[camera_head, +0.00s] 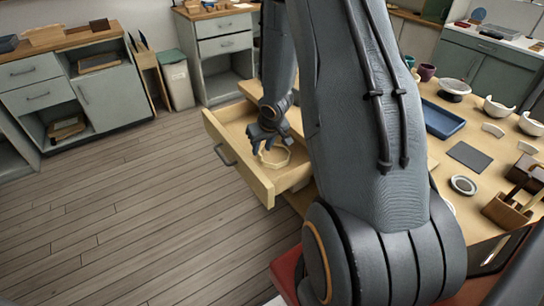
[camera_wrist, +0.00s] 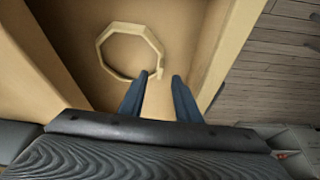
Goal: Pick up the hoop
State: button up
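The hoop (camera_wrist: 127,28) is a pale, many-sided ring lying flat on the floor of an open wooden drawer (camera_head: 240,172). In the head view the hoop (camera_head: 273,165) shows just below my gripper (camera_head: 268,142), which reaches down into the drawer. In the wrist view the two blue fingers of my gripper (camera_wrist: 160,76) are apart. The near right part of the hoop's rim shows at the fingertips, with a short piece of it in the gap between them. I cannot tell whether the fingers touch it.
The drawer's wooden walls (camera_wrist: 232,45) stand close to the right of the fingers. A worktop at the right holds a blue tray (camera_head: 443,120), a dark flat plate (camera_head: 470,156) and several bowls. Open plank floor (camera_head: 130,210) lies left of the drawer.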

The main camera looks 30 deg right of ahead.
aim_at(260, 154)
jog(key=b+x, duration=0.1)
jog(key=x, duration=0.4)
jog(key=shift+s+f, duration=0.15)
jog(key=shift+f, duration=0.1)
grip_shut()
